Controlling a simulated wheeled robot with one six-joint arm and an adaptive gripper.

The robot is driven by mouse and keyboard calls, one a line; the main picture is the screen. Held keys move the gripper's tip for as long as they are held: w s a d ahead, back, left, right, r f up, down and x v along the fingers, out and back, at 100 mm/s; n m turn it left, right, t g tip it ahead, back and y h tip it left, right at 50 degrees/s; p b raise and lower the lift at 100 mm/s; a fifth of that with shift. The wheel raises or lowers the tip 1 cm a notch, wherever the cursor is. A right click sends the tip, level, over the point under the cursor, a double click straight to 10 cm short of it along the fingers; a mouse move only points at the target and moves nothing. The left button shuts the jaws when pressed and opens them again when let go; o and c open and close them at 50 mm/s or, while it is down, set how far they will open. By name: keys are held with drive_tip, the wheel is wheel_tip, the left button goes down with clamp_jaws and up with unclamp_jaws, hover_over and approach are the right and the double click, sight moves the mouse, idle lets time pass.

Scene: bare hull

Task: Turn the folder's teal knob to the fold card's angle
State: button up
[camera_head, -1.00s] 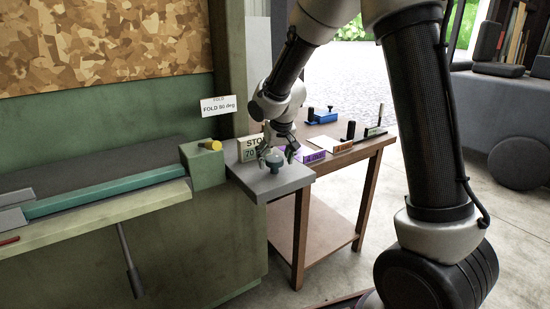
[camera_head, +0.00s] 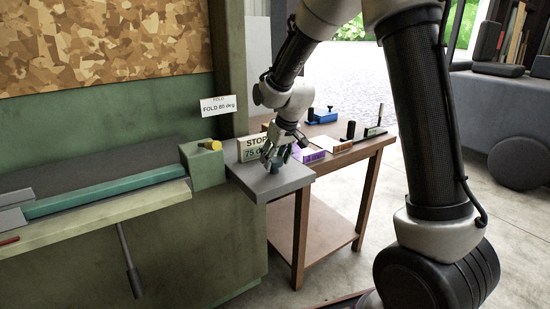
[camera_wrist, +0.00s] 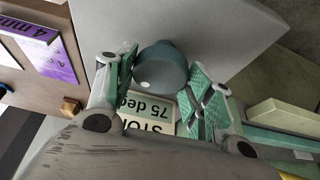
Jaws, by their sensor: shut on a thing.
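The teal knob (camera_head: 276,166) stands on a grey shelf (camera_head: 290,184) at the folder's right end. In the wrist view the knob (camera_wrist: 160,68) is a round blue-grey cap between my two green-padded fingers. My gripper (camera_head: 277,156) reaches down from above and is shut on the knob; it also shows in the wrist view (camera_wrist: 160,80). The fold card (camera_head: 219,106) reads FOLD 80 deg. The stop display (camera_head: 252,148) behind the knob reads STOP 75 deg, its right side partly hidden by my gripper. It appears upside down in the wrist view (camera_wrist: 150,108).
The green folder (camera_head: 120,120) fills the left, with a yellow-tipped block (camera_head: 205,170) beside the shelf. A wooden table (camera_head: 335,160) behind holds a blue tool (camera_head: 322,116), a purple-labelled block (camera_head: 308,154) and dark upright pieces.

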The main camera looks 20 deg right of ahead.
drive_tip(key=shift+n+y, duration=0.4)
drive_tip(key=shift+n, duration=0.7)
drive_tip(key=shift+g, duration=0.4)
drive_tip(key=o, duration=1)
drive_tip(key=v, duration=1.2)
drive_tip(key=shift+s, duration=0.1)
drive_tip(key=shift+f, duration=0.1)
